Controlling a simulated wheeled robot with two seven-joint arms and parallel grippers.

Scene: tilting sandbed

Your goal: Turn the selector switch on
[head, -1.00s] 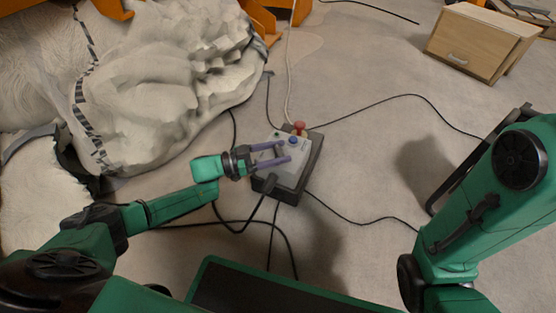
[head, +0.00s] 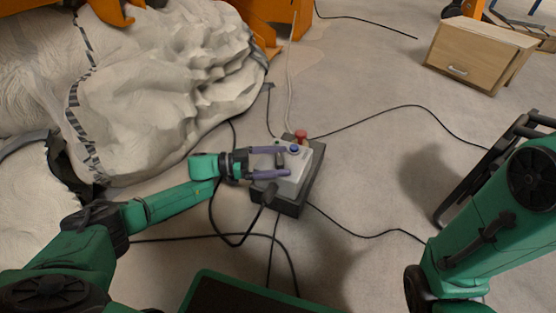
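A grey control box (head: 296,183) with a pale top panel stands on the floor at the middle of the head view. A red mushroom button (head: 301,136) is at its far end and a blue button (head: 294,149) lies nearer. A small dark knob, which looks like the selector switch (head: 280,158), sits on the panel. My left gripper (head: 286,161) reaches in from the left over the panel. Its two purple fingers are apart, one on each side of the knob. I cannot tell whether they touch it. My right gripper is out of view; only my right arm shows.
Black cables (head: 372,235) run over the floor around the box, and a thick one leaves its near end. A large whitish sandbed mass (head: 160,90) fills the upper left. A wooden cabinet (head: 470,60) stands at the upper right. The floor right of the box is mostly clear.

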